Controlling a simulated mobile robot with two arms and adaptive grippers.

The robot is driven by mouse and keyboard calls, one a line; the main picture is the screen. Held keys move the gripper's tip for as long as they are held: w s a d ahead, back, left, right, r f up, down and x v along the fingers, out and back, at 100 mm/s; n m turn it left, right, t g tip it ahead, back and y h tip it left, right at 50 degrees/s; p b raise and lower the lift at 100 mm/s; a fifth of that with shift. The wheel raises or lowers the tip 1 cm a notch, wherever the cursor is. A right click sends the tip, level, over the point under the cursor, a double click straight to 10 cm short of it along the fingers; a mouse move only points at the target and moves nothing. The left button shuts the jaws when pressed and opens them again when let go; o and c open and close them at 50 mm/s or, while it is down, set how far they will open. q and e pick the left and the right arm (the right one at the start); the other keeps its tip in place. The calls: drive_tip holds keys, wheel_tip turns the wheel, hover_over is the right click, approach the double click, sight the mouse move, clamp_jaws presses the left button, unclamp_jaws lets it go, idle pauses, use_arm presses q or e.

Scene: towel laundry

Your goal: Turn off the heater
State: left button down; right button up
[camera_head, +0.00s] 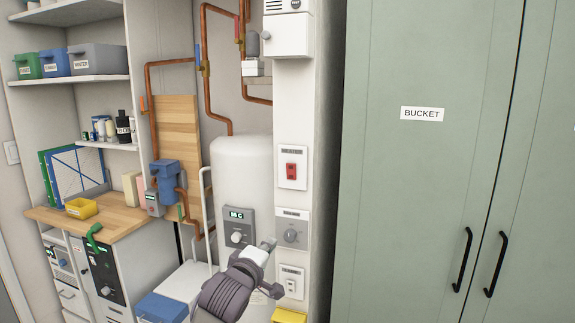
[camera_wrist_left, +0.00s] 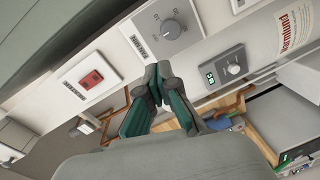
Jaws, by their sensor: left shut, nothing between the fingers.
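A white cylindrical tank (camera_head: 240,165) stands left of a white pillar and carries a grey control box (camera_head: 238,230) with a lit display and a knob. On the pillar are a red rocker switch (camera_head: 291,170), a grey dial panel (camera_head: 291,230) below it, and a small white switch (camera_head: 291,286) lowest. My left gripper (camera_head: 270,243) is shut and empty, just in front of the dial panel's left side. In the left wrist view its fingertips (camera_wrist_left: 157,83) are between the red switch (camera_wrist_left: 91,79), the dial (camera_wrist_left: 171,29) and the control box (camera_wrist_left: 224,68).
A green cabinet (camera_head: 430,190) labelled BUCKET fills the right. Copper pipes (camera_head: 207,100) run left of the pillar. A wooden counter (camera_head: 120,222) with a yellow bin (camera_head: 82,208) stands at the left. A blue-lidded box (camera_head: 162,307) and a yellow object (camera_head: 289,316) are low in front.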

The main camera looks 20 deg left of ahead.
use_arm(q)
drive_tip(key=s+r+n+t, duration=0.1)
drive_tip(key=s+r, duration=0.1)
drive_tip(key=r, duration=0.5)
drive_tip(key=s+d+r+n+t, duration=0.1)
drive_tip(key=r, duration=0.6)
drive_tip(key=shift+s, duration=0.35)
drive_tip(key=shift+p, duration=0.3)
drive_tip(key=p, duration=0.5)
approach(291, 168)
drive_tip(key=w, duration=0.6)
drive_tip(key=shift+a+r, duration=0.1)
drive_tip(key=shift+r, duration=0.25)
drive_tip(key=shift+w+f, duration=0.1)
drive_tip(key=shift+w, duration=0.6)
